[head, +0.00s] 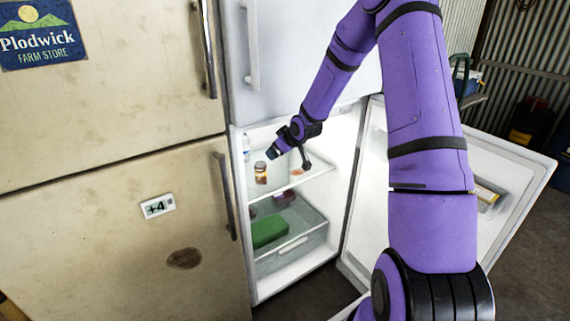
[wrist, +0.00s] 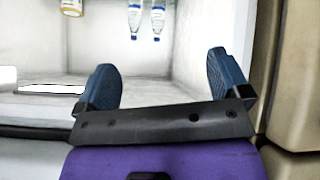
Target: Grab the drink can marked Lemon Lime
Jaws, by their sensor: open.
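No can with a readable Lemon Lime marking shows in either view. My gripper (head: 290,160) reaches into the open lower fridge compartment, just above its shelf (head: 318,170). In the wrist view its two blue fingers stand wide apart, with nothing between the fingertips (wrist: 160,62). A jar-like item with a pale label (head: 261,172) stands on the shelf to the left of the gripper. A small orange item (head: 297,172), too small to identify, is partly hidden behind the gripper. A yellow-labelled container (wrist: 72,6) is cut off at the wrist view's top edge.
Below are a drawer (head: 290,245) and a green item (head: 269,231). The fridge door (head: 505,205) stands open at right; a closed fridge (head: 100,240) is at left.

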